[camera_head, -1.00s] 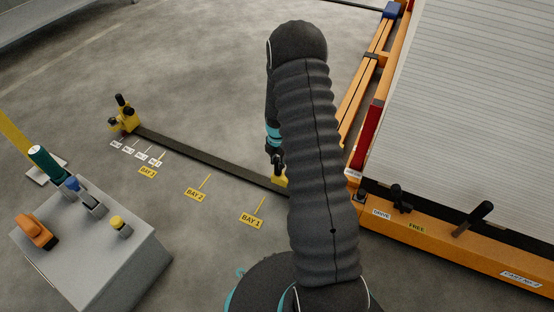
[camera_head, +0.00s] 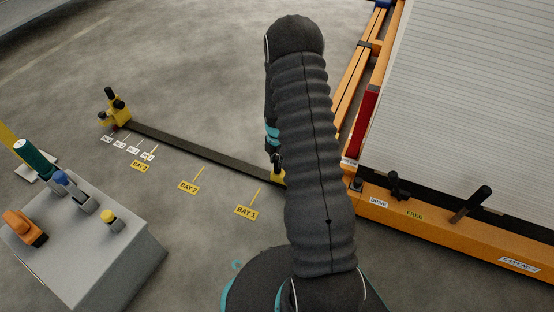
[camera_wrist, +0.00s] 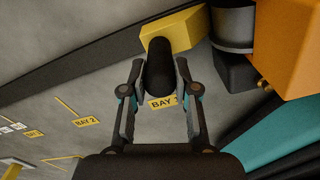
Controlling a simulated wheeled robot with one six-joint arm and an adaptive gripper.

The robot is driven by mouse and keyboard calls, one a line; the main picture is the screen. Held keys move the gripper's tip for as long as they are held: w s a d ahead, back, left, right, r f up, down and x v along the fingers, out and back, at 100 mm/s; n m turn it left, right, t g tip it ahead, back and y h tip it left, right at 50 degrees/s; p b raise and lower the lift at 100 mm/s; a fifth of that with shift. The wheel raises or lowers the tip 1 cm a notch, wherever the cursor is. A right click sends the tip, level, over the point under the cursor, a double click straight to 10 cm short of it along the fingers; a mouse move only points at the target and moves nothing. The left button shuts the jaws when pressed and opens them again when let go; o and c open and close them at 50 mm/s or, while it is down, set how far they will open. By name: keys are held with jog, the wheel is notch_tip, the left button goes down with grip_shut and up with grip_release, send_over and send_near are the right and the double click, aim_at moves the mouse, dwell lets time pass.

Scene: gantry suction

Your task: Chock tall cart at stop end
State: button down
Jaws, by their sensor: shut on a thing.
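My gripper (camera_wrist: 160,68) is shut on the black grip (camera_wrist: 158,78) of a yellow chock (camera_wrist: 183,27) in the wrist view. In the head view my arm covers most of the gripper (camera_head: 275,160) and the chock (camera_head: 278,176), which shows at the right end of the dark floor rail (camera_head: 205,152). The tall cart (camera_head: 440,228), orange with a high pale ribbed load, stands at the right. In the wrist view the orange cart frame (camera_wrist: 286,45) and a dark wheel-like part (camera_wrist: 233,28) are close right of the chock. Any contact between them cannot be told.
A yellow stop-like fitting (camera_head: 116,106) with black knobs is at the rail's far left end. A grey console (camera_head: 105,265) with coloured levers stands at lower left. A black lever (camera_head: 470,205) rises from the cart.

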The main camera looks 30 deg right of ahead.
jog(key=shift+f, duration=0.25)
jog(key=c, duration=0.8)
grip_release()
notch_tip(320, 180, up, 12)
jog(key=shift+w+r, duration=0.1)
